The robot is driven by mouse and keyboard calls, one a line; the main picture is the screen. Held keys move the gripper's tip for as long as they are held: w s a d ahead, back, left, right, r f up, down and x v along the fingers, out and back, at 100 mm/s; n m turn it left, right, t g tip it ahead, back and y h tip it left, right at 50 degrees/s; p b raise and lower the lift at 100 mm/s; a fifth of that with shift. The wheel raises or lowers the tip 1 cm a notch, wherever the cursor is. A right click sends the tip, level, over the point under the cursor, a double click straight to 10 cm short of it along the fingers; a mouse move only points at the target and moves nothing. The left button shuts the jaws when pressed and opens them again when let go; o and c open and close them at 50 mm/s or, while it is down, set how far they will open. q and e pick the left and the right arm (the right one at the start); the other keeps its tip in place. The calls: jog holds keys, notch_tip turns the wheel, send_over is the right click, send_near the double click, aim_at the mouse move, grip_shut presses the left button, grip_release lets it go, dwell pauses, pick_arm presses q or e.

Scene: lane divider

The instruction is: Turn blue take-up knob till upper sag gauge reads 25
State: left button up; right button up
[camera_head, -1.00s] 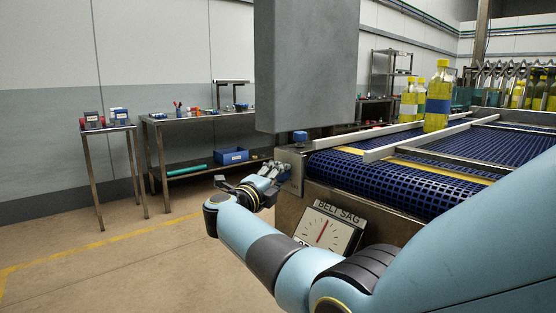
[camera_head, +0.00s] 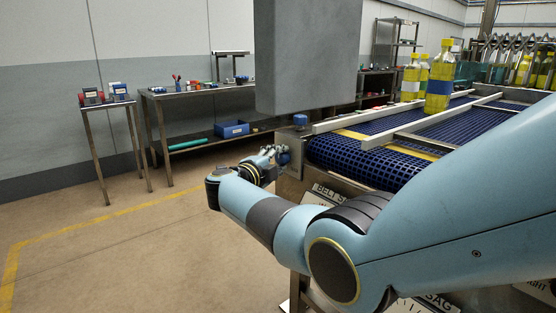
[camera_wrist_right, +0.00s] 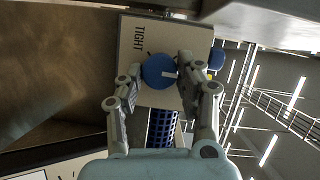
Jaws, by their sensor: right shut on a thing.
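The blue take-up knob (camera_wrist_right: 156,71), a round disc with a white mark, sits on a pale plate lettered TIGHT (camera_wrist_right: 140,38) in the right wrist view. My right gripper (camera_wrist_right: 158,80) has a finger on each side of the knob and is shut on it. In the head view this gripper (camera_head: 277,156) is at the near end of the conveyor and largely hides the knob. The upper BELT SAG gauge (camera_head: 328,191) shows only its top edge; my right arm hides its needle and most of its dial. My left gripper is out of view.
A second blue knob (camera_head: 300,119) stands on top of the conveyor's end. A grey box (camera_head: 308,55) hangs above it. Yellow bottles (camera_head: 439,82) stand on the blue belt (camera_head: 375,165). A lower gauge (camera_head: 436,304) partly shows beneath my arm.

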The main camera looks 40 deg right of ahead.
jog(key=o, duration=1.1)
jog(key=shift+o, duration=0.2)
jog(key=v, duration=0.7)
jog(key=shift+a, duration=0.3)
